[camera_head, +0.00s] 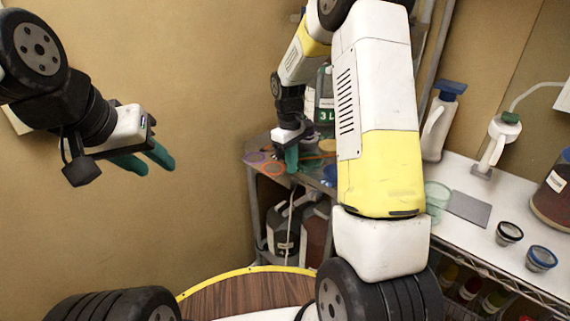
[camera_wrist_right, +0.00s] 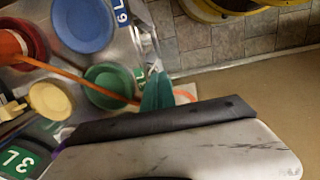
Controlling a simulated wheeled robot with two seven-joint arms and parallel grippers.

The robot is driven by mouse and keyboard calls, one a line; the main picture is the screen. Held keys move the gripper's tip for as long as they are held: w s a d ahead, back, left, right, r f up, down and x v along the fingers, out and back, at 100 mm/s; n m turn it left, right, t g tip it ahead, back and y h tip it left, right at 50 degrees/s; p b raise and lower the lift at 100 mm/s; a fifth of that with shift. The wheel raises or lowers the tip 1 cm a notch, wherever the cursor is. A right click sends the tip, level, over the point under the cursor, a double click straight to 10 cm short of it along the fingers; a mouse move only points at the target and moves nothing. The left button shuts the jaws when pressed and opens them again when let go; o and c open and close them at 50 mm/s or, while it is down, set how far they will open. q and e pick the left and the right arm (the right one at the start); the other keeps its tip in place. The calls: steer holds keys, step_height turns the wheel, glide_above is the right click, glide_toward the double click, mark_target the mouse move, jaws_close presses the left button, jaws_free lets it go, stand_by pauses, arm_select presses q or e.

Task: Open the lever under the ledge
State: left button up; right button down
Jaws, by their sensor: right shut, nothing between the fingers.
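My right gripper (camera_head: 291,158) is at the left front part of a metal ledge (camera_head: 262,160), its teal fingers shut and pointing down. The fingers also show in the right wrist view (camera_wrist_right: 157,92), close together and empty. A small pale piece (camera_wrist_right: 155,66) lies just beyond the fingertips there; I cannot tell if it is the lever or whether they touch. No lever is clearly visible in the head view, where the arm and ledge hide part of the area. My left gripper (camera_head: 144,160) is open and empty before the wall, away from the ledge.
Round coloured lids (camera_wrist_right: 83,25) and an orange stick (camera_wrist_right: 70,75) lie on the ledge. Jugs (camera_head: 283,235) stand below it. At right, a white counter (camera_head: 465,205) holds a pump bottle (camera_head: 440,125) and small cups (camera_head: 508,234). The wall side at left is free.

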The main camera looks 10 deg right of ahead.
mark_target(303, 199)
steer(key=f, duration=0.3)
steer(key=s+f, duration=0.1)
steer(key=f, duration=0.5)
steer(key=shift+s+d+f, duration=0.15)
steer(key=shift+s+d, duration=0.05)
steer(key=shift+d, duration=0.2)
steer(key=shift+f, duration=0.3)
steer(key=shift+r, duration=0.2)
